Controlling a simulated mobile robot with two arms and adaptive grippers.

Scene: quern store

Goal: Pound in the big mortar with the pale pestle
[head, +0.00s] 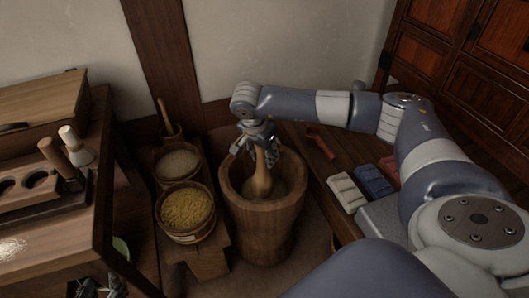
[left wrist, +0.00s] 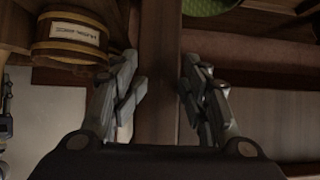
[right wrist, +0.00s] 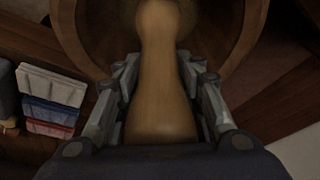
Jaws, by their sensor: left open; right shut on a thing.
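The big wooden mortar (head: 258,228) stands on the floor in the middle of the head view, with some pale matter in its bottom. My right gripper (head: 262,146) is above its mouth, shut on the pale pestle (head: 262,181). The pestle points down with its lower end inside the mortar; I cannot tell whether it touches the contents. The right wrist view shows the pestle (right wrist: 160,85) between the fingers, running into the mortar (right wrist: 233,40). My left gripper (head: 100,288) is low at the left, partly hidden by the table edge. It is open and empty in the left wrist view (left wrist: 160,95).
Tubs of yellow grain (head: 186,208) and pale grain (head: 177,164) sit left of the mortar. A wooden table (head: 75,215) with a tool rack is at far left. A low bench at right holds a red tool (head: 319,143) and folded cloths (head: 347,193) beside my right arm.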

